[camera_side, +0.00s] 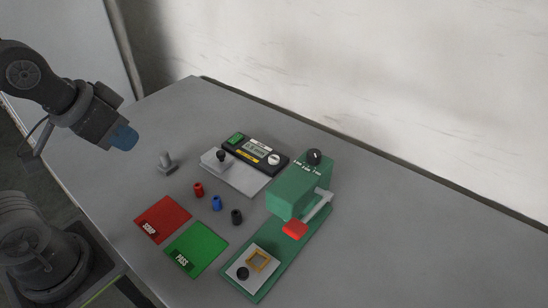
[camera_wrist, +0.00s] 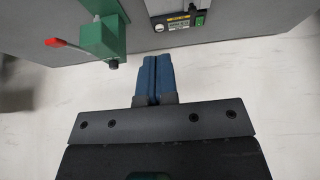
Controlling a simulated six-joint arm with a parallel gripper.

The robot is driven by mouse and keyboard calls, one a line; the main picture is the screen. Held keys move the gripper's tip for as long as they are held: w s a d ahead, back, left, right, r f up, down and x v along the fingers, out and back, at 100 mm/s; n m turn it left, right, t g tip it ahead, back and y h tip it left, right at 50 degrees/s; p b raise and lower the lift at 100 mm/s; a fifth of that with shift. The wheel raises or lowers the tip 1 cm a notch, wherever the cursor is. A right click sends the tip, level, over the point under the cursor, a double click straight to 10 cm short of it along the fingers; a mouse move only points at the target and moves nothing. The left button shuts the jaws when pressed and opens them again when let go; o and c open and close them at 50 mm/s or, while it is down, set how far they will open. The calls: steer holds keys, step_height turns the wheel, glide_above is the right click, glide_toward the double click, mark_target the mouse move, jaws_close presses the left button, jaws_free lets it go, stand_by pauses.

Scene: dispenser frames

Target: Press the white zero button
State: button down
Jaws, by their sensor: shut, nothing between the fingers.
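The white round button (camera_side: 274,159) is at the right end of a black panel (camera_side: 246,138) with a display and a green switch, at the back of the grey table. In the wrist view the button (camera_wrist: 158,28) shows small near the top edge, beyond my fingertips. My gripper (camera_side: 124,138) is high over the left side of the table, well apart from the panel. Its blue fingers (camera_wrist: 152,60) are together with nothing between them in the wrist view.
A light plate with a black knob (camera_side: 221,155) lies before the panel. A green press (camera_side: 298,190) with a red-tipped lever stands to its right. Red, blue and black small cylinders (camera_side: 216,203), a grey peg (camera_side: 167,163), and red (camera_side: 163,215) and green (camera_side: 200,245) mats lie nearer.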

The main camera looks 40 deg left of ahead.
stand_by(0.6)
steer(key=w+a+r+m+t+y, duration=0.1)
steer(key=w+a+t+y, duration=0.3)
steer(key=w, duration=0.9)
steer(key=m+g+h, duration=0.1)
steer(key=m+h, duration=0.7)
steer(key=m, duration=0.5)
glide_above(274, 159)
step_height(274, 159, down, 16)
steer(key=shift+d+f, duration=0.1)
steer(key=shift+f, duration=0.25)
steer(key=shift+s+f, duration=0.1)
steer(key=shift+f, duration=4.3)
